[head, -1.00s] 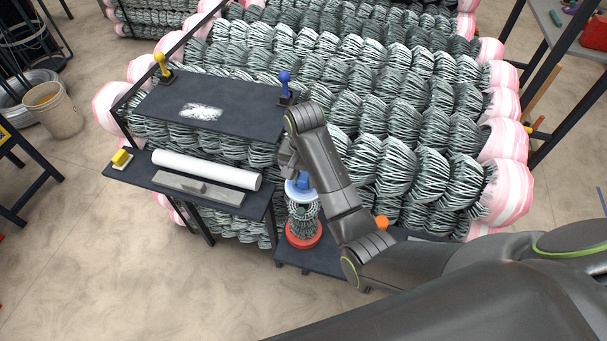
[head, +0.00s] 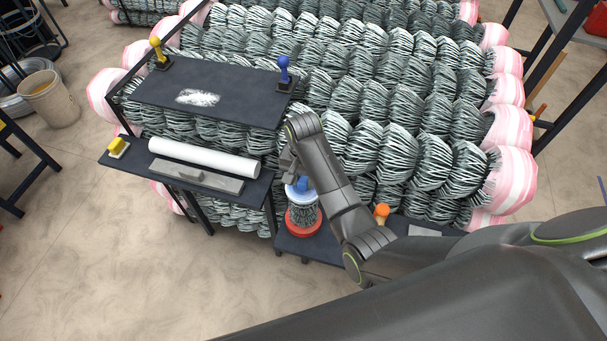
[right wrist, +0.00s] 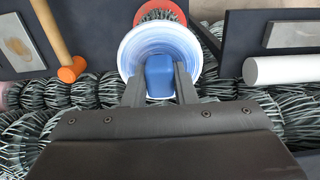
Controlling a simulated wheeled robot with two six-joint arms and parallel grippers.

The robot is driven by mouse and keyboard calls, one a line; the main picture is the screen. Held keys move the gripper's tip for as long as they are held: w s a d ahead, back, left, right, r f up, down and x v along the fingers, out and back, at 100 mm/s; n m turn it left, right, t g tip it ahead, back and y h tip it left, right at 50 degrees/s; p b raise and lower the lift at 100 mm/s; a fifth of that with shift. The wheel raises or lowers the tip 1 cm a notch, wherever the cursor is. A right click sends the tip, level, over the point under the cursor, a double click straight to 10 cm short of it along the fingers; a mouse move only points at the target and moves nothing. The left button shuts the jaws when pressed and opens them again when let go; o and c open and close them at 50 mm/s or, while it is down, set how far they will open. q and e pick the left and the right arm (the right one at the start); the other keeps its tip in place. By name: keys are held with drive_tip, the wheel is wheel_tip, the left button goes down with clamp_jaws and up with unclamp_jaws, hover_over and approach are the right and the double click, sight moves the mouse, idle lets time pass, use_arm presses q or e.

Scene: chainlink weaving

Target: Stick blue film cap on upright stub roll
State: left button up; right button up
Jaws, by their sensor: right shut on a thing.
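The blue film cap (head: 299,191) has a pale rim and a blue knob (right wrist: 159,76). My right gripper (right wrist: 160,84) is shut on the knob, one finger on each side. It comes down from above in the head view (head: 293,172). The stub roll (head: 303,214) of grey mesh stands upright on a red base (head: 302,229), directly below the cap. The cap is at the roll's top; whether it is fully seated cannot be told. In the right wrist view the cap (right wrist: 140,45) hides most of the roll. My left gripper is out of view.
An orange-headed mallet (head: 381,213) is right of my forearm. A dark shelf (head: 125,162) at left holds a white tube (head: 205,158), a metal bar and a yellow block. A higher dark panel (head: 240,88) carries yellow and blue clamps. Mesh rolls (head: 420,110) fill the back.

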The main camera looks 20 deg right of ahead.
drive_tip(key=shift+f, duration=0.4)
drive_tip(key=shift+f, duration=0.1)
idle(0.6)
